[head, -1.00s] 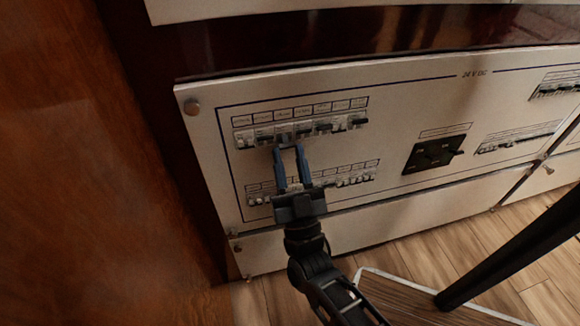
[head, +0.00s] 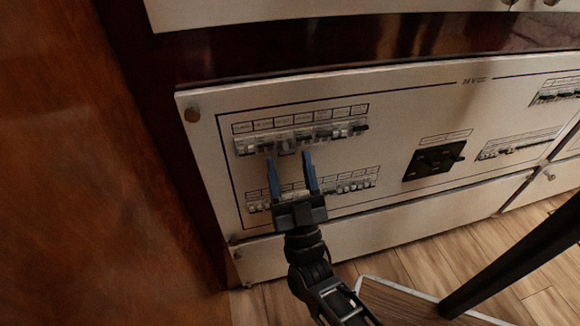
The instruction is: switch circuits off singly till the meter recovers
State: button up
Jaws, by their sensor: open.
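The upper breaker row (head: 300,138) is set in a pale panel (head: 350,110), with a strip of small labels above it. Its toggles differ in position, some light and some dark, too small to read surely. A lower breaker row (head: 356,183) runs beneath, partly hidden behind my gripper. My gripper (head: 289,160) is open, its two blue fingers apart and pointing up just below the upper row, with nothing between them. No meter reading can be made out.
A black rotary switch block (head: 434,158) sits right of the rows. Further breaker rows (head: 518,144) (head: 556,90) are at the panel's right. A dark post (head: 520,255) stands at lower right over the wooden floor (head: 420,265). A brown wooden wall (head: 80,180) is at left.

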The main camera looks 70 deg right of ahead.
jog(key=v, duration=0.7)
jog(key=shift+a+f, duration=0.2)
jog(key=shift+f, duration=0.05)
jog(key=shift+s, duration=0.15)
